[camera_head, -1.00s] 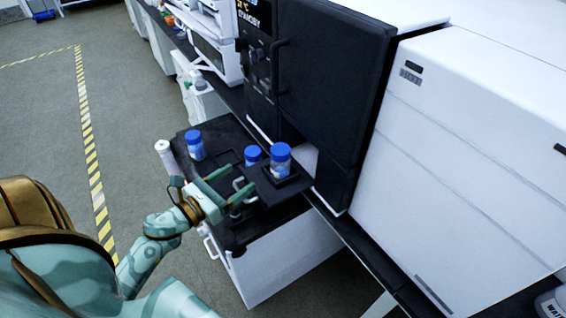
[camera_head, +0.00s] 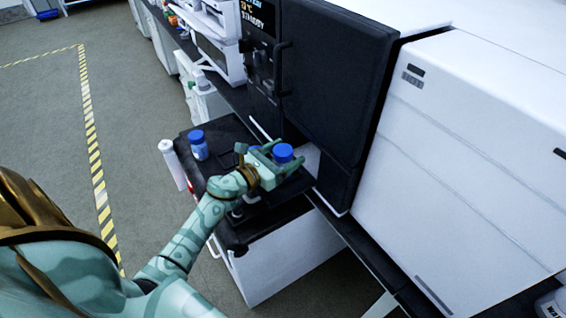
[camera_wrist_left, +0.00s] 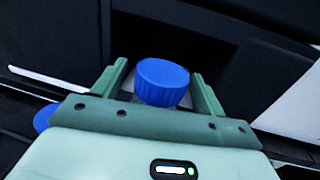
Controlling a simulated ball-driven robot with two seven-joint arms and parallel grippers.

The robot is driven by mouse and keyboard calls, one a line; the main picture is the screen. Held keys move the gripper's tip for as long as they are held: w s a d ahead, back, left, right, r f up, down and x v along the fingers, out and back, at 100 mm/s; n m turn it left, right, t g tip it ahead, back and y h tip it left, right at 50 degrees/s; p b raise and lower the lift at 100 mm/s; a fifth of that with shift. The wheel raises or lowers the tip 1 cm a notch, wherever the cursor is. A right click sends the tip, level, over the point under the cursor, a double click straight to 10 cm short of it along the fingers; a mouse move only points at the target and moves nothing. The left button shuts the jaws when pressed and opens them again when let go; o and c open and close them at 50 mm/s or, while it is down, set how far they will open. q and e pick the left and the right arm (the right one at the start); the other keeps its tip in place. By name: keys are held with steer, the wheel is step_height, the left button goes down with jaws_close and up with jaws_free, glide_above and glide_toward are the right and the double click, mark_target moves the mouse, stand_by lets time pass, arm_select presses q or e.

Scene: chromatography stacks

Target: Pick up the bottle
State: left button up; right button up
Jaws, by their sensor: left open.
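A bottle with a blue cap (camera_head: 283,152) stands on the dark surface in front of the black instrument. Its cap also shows in the left wrist view (camera_wrist_left: 162,80), between the two fingers. My left gripper (camera_head: 289,152) is open, with one finger on each side of this bottle. In the wrist view there is a gap between each finger and the cap. The bottle's body is mostly hidden by my gripper. A second blue-capped bottle (camera_head: 254,149) is largely hidden behind the gripper. A third blue-capped bottle (camera_head: 199,146) stands farther left. My right gripper is not in view.
The black instrument (camera_head: 330,90) rises close behind the bottle. A large white instrument (camera_head: 470,170) stands to its right. A white cylinder (camera_head: 172,163) stands left of the dark-topped white cabinet (camera_head: 285,262). The floor at left is clear.

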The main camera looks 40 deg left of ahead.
arm_select(q)
steer(key=shift+x, duration=0.75)
steer(key=shift+a, duration=0.1)
steer(key=c, duration=1.1)
